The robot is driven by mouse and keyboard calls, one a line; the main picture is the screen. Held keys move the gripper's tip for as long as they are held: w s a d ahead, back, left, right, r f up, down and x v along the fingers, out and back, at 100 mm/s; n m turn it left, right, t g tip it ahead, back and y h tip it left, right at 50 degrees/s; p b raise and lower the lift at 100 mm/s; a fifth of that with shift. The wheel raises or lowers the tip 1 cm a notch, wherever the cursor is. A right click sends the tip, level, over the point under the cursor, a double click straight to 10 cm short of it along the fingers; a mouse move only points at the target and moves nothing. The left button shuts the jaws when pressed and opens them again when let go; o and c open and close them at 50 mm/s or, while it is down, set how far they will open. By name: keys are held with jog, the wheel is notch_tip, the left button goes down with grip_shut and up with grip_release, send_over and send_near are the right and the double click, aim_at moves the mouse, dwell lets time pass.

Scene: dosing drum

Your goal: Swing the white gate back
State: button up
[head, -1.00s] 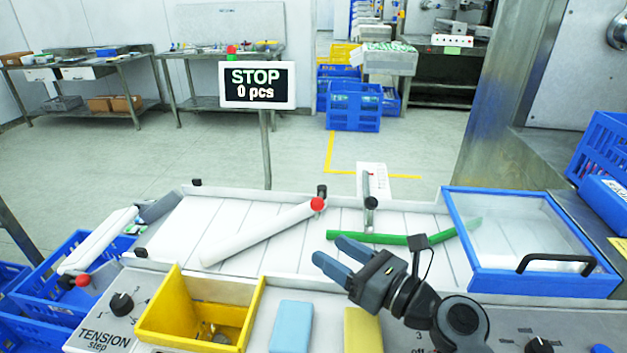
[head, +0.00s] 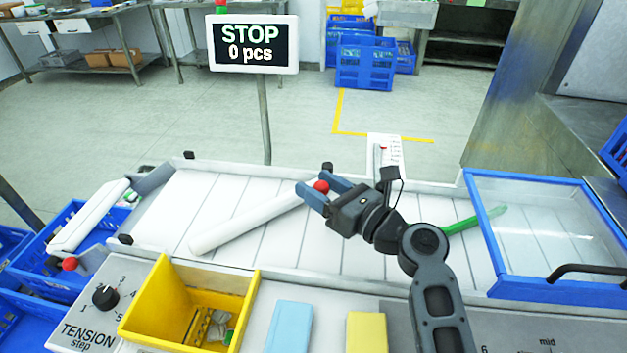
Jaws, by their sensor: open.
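The white gate (head: 240,227) is a long white bar lying slantwise across the white slatted belt. Its red knob (head: 321,186) is at its upper right end, by a dark pivot post (head: 327,168). My gripper (head: 318,188) is open, with its two blue fingers on either side of the red knob in the picture. I cannot tell whether the fingers touch the knob. A green bar (head: 472,220) lies farther right, partly hidden behind my arm and running under the clear cover.
A blue-framed clear cover (head: 540,292) with a black handle stands at the right. A yellow bin (head: 246,300), a light blue block (head: 290,327) and a yellow block (head: 367,333) sit in front. A sign (head: 253,44) reads STOP, 0 pcs. Another white bar (head: 88,215) with a red knob is at the left.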

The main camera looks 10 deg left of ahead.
jog(key=shift+x, duration=0.85)
jog(key=shift+c, duration=0.3)
grip_shut()
